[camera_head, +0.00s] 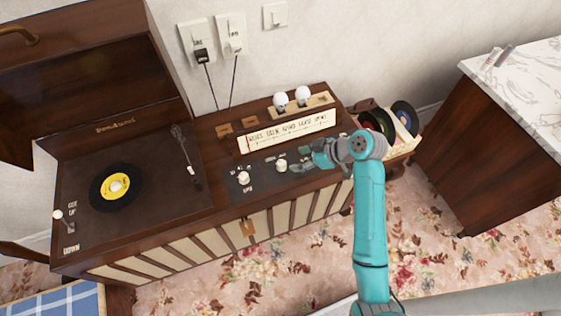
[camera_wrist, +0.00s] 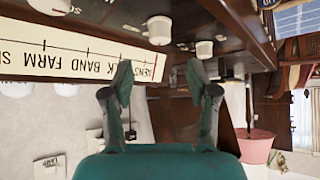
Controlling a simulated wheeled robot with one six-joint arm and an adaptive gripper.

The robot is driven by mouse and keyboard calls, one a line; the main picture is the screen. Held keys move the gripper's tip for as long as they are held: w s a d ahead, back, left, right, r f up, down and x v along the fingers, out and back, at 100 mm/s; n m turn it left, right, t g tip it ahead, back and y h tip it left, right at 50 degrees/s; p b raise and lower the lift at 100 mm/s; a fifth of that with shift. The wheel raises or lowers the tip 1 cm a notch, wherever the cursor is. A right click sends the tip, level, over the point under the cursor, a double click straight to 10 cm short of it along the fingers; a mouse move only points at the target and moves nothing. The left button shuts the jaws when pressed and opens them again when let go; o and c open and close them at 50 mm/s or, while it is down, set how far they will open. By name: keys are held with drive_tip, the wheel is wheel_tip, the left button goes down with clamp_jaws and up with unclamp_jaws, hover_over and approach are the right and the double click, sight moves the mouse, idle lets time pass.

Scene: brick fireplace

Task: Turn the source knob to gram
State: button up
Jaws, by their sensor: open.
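The dark control panel (camera_head: 262,174) on the wooden console has a white left knob (camera_head: 243,178) with small labels around it and a white middle knob (camera_head: 281,166). The labels are too small to read, so I cannot tell which is the source knob or where it points. My gripper (camera_head: 308,160) is just right of the middle knob, over the panel's right end, which it partly hides. In the wrist view my gripper (camera_wrist: 159,75) is open and empty. One white knob (camera_wrist: 159,30) shows beyond the gap between its fingers, apart from them; another (camera_wrist: 204,48) is to its right.
A turntable with a record (camera_head: 116,187) and an open lid fills the console's left. A station dial (camera_head: 290,130) and two round white bulbs (camera_head: 291,98) are behind the panel. A record crate (camera_head: 402,147) stands at right, near a marble-topped cabinet (camera_head: 520,75).

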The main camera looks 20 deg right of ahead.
sight(281, 163)
drive_tip(key=x, duration=0.9)
drive_tip(key=shift+a+f, duration=0.1)
drive_tip(key=shift+f, duration=0.05)
clamp_jaws()
drive_tip(key=shift+m, duration=0.3)
drive_tip(key=m+t+h, duration=0.2)
drive_tip(key=m+h, duration=0.2)
drive_tip(key=m, duration=0.1)
drive_tip(key=shift+a, duration=0.1)
drive_tip(key=m+h, duration=0.2)
drive_tip(key=m, duration=0.1)
drive_tip(key=shift+m+t+h, duration=0.3)
drive_tip(key=shift+m+h, duration=1)
drive_tip(key=shift+m, duration=0.3)
